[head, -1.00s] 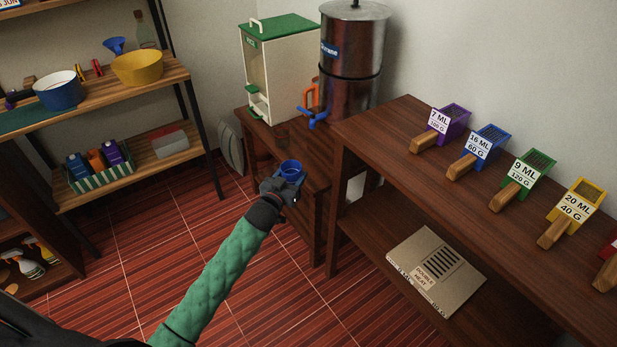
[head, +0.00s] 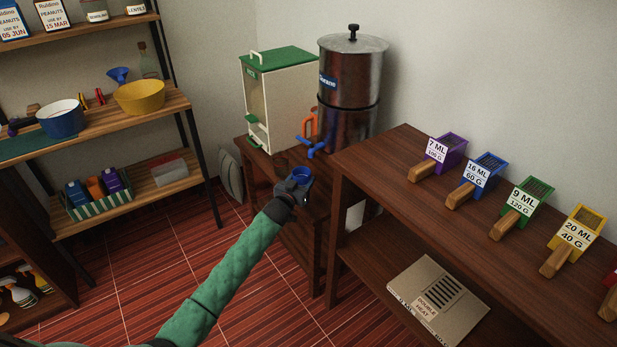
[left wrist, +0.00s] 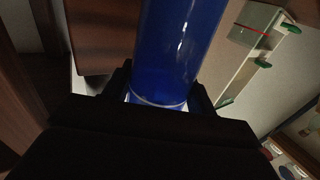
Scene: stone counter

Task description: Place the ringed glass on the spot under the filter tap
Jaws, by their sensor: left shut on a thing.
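A blue glass (head: 303,174) is held in my left gripper (head: 297,186), which is shut on it. In the left wrist view the blue glass (left wrist: 180,50) stands between the fingers, with a pale ring near its lower end. The steel filter (head: 350,95) stands at the back on a low wooden table (head: 258,160). Its blue tap (head: 311,146) is a little above and beyond the glass in the head view. The spot under the tap cannot be made out. My right gripper is not in view.
A white dispenser with a green lid (head: 282,95) stands left of the filter. A higher wooden counter (head: 385,160) with several labelled scoops is to the right. Its lower shelf holds a cardboard box (head: 438,298). Tiled floor (head: 140,265) is clear to the left.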

